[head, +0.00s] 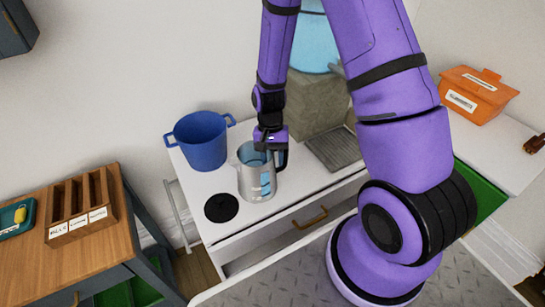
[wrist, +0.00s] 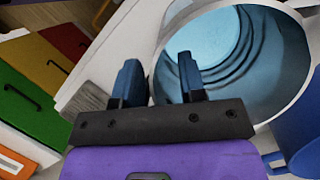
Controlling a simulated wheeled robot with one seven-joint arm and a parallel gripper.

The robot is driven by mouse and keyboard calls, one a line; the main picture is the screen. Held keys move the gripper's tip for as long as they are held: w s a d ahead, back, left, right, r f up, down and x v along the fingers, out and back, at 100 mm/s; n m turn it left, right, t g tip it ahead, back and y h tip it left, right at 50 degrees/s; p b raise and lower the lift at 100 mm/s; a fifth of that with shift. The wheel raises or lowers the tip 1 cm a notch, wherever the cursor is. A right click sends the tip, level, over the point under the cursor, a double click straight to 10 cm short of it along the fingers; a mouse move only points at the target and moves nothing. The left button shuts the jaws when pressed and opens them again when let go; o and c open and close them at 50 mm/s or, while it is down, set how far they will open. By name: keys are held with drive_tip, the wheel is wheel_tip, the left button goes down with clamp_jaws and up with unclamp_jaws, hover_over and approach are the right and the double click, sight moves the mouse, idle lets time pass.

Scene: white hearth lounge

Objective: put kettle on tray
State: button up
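The kettle (head: 258,183) is an open silver jug with a pale blue inside and a dark handle on its right. It stands upright on the white counter; its round mouth also fills the upper right of the wrist view (wrist: 240,60). The tray (head: 336,150) is probably the grey ribbed plate to its right, with a grey piece at left in the wrist view (wrist: 88,98). My gripper (head: 268,143) points down at the kettle's top on the handle side. Its fingers (wrist: 160,82) are apart, with the rim appearing between them. Contact cannot be told.
A blue two-handled pot (head: 202,142) stands left of the kettle, and a flat black disc (head: 221,208) lies in front. A stone-like block (head: 314,102) stands behind, with a blue vessel (head: 313,45) above. A wooden rack (head: 80,206) sits on the left table.

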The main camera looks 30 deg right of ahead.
drive_tip(key=v, duration=1.3)
drive_tip(key=s+r+n+t, duration=0.2)
drive_tip(key=s+r, duration=0.2)
drive_tip(key=r, duration=0.5)
drive_tip(key=s+r+n+t, duration=0.1)
drive_tip(key=s+r+t, duration=0.15)
drive_tip(key=r, duration=0.55)
drive_tip(key=s+r+n+t, duration=0.1)
drive_tip(key=s+r+t, duration=0.1)
drive_tip(key=s+r, duration=0.3)
drive_tip(key=s+r+n+t+h, duration=0.1)
drive_tip(key=s+r, duration=0.3)
drive_tip(key=s, duration=0.5)
drive_tip(key=shift+d+r+n+t, duration=0.3)
drive_tip(key=shift+r+n+t, duration=0.05)
drive_tip(key=shift+n+t, duration=0.25)
drive_tip(key=shift+o, duration=1.1)
drive_tip(key=shift+s, duration=0.25)
